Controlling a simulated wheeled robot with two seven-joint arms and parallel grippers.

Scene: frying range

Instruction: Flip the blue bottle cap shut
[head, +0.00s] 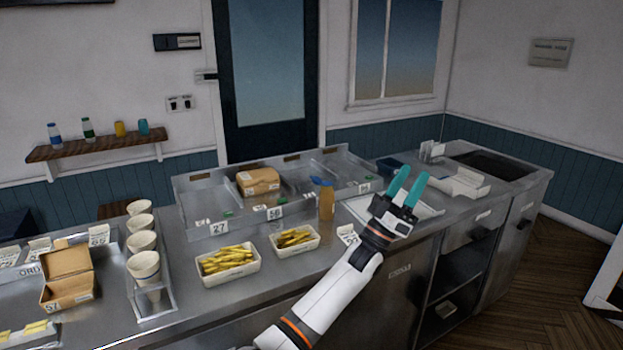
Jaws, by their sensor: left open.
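An amber bottle (326,202) stands upright on the steel counter, in front of the metal trays. Its blue cap (322,181) sits on top, with a part that seems to stick out to the upper left, so it looks open; it is small in view. My left gripper (408,184) is to the right of the bottle, with its two teal fingers spread apart and nothing between them. It is clear of the bottle and over a light tray (432,211). My right gripper is not in view.
Two boxes of fries (228,279) and (295,252) stand in front and left of the bottle. Stacked cups (143,264) stand at left. A number card (347,236) is near my wrist.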

